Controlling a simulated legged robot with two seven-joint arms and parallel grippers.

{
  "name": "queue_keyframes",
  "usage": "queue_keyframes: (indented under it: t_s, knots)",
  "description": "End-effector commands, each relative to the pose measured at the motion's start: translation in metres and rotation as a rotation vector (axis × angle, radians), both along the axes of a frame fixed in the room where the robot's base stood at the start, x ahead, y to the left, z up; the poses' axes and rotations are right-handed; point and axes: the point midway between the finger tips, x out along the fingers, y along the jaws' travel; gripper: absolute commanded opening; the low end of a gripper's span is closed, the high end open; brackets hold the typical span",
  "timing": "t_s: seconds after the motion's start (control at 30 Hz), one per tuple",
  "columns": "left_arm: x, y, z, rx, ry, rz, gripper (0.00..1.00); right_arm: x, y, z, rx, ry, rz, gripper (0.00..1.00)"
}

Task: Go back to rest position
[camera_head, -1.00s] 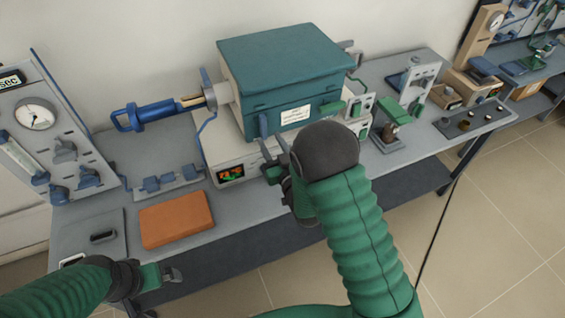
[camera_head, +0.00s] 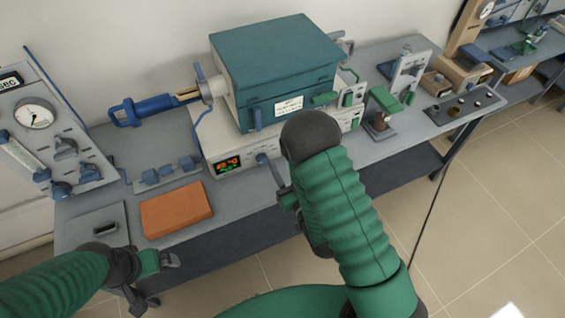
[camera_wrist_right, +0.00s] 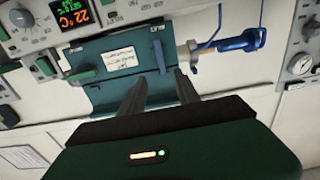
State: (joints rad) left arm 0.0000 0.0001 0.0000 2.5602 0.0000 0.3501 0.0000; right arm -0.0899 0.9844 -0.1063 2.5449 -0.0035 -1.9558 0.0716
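My right gripper (camera_head: 272,172) is in front of the furnace's base, partly hidden behind my own forearm. In the right wrist view its two fingers (camera_wrist_right: 162,82) stand apart with nothing between them. The teal muffle furnace (camera_head: 275,65) stands on the bench with its lidded door closed; its labelled front (camera_wrist_right: 122,60) shows beyond the fingers in the wrist view. My left gripper (camera_head: 155,280) is at the lower left, in front of the bench edge, with its fingers spread and empty.
The grey bench (camera_head: 130,150) runs across the view. An orange block (camera_head: 176,209), a blue-handled tool (camera_head: 150,108), a gauge panel (camera_head: 40,130) and a green-levered device (camera_head: 380,110) stand on it. The tiled floor (camera_head: 490,200) at the right is clear.

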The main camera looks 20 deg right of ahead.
Motion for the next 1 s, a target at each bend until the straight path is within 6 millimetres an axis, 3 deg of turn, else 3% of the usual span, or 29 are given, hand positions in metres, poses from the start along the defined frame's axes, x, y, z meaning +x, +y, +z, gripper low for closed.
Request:
queue_keyframes:
  t_s: [0.37,0.53,0.63,0.77,1.0]
  knots:
    - [0.0,0.0,0.0,0.0,0.0,0.0,1.0,0.003,-0.001,-0.001,0.001,0.024,-0.004,0.38]
    - [0.0,0.0,0.0,0.0,0.0,0.0,1.0,0.019,-0.005,-0.016,0.007,0.249,-0.037,0.38]
    - [0.0,0.0,0.0,0.0,0.0,0.0,1.0,0.016,-0.007,-0.027,0.013,0.459,-0.053,0.38]
    - [0.0,0.0,0.0,0.0,0.0,0.0,1.0,-0.014,-0.005,-0.034,0.016,0.742,-0.059,0.38]
    - [0.0,0.0,0.0,0.0,0.0,0.0,1.0,-0.109,-0.001,-0.017,-0.001,1.194,-0.045,0.38]
